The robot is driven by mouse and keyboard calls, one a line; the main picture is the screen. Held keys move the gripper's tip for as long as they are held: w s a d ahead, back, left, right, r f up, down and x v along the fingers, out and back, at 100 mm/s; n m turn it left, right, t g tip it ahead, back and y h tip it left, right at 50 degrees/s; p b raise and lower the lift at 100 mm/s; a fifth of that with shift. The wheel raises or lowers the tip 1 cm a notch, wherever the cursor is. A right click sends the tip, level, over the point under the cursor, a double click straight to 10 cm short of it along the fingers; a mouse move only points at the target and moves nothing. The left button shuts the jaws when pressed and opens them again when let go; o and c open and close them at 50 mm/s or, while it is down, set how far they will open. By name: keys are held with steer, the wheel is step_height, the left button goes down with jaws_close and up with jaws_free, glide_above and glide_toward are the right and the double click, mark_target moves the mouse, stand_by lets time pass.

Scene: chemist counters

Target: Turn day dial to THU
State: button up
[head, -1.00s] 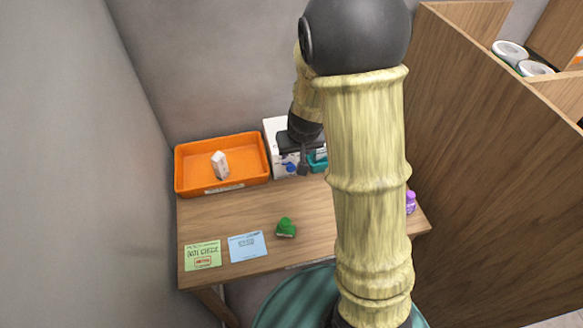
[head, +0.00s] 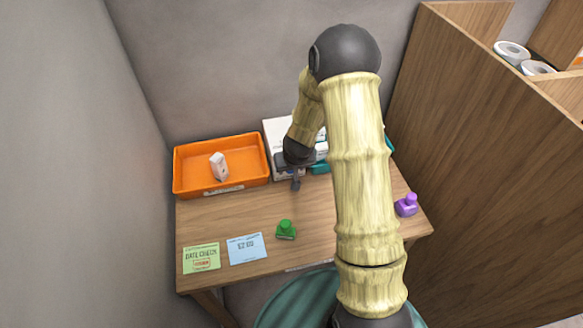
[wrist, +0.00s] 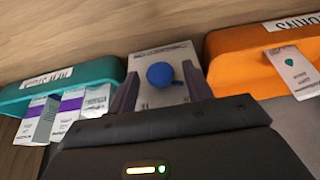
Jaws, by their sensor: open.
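The day dial is a round blue knob (wrist: 160,75) on the face of a pale box (wrist: 164,58) in the wrist view. Small markings sit around it, too blurred to read, and I cannot tell which day it points at. My gripper (wrist: 160,88) is open, with one dark finger on each side of the knob in that picture. I cannot tell whether the fingers touch it. In the head view, my gripper (head: 296,186) is in front of the white box (head: 275,132) at the back of the counter, and the knob is hidden there.
An orange tray (head: 180,180) with a white carton (head: 219,166) is left of the box. A teal tray (wrist: 98,72) with several cartons is on its other side. A green stamp (head: 285,229), green card (head: 201,258), blue card (head: 247,248) and purple stamp (head: 407,205) lie nearer the front.

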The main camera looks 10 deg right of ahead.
steer(key=shift+f, duration=0.1)
steer(key=shift+c, duration=0.3)
steer(key=c, duration=0.9)
steer(key=shift+o, duration=0.2)
